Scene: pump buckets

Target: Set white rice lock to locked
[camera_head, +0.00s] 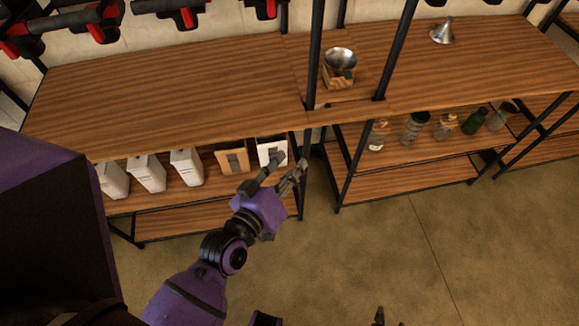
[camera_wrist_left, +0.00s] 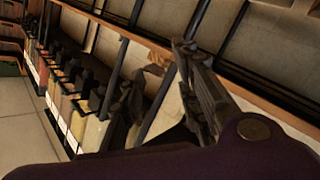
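Several pale bins stand in a row on the lower shelf (camera_head: 212,189) in the head view. Among them are a white bin (camera_head: 187,167), a tan bin (camera_head: 233,158) and a white bin (camera_head: 271,151) at the right end. No label or lock is readable, so I cannot tell which is the white rice. My left gripper (camera_head: 290,161) is open and empty, in front of the right-end bin. In the left wrist view its fingers (camera_wrist_left: 152,64) are spread apart, with a row of bins (camera_wrist_left: 75,100) to the left. Only a dark tip, perhaps my right gripper (camera_head: 380,317), shows at the bottom edge.
The long wooden counter (camera_head: 170,95) overhangs the bins. A dark post (camera_head: 313,60) and shelf legs stand right of the gripper. Jars (camera_head: 412,128) stand on the right shelf. A metal bowl (camera_head: 340,60) and a funnel (camera_head: 442,32) are on top. The floor in front is clear.

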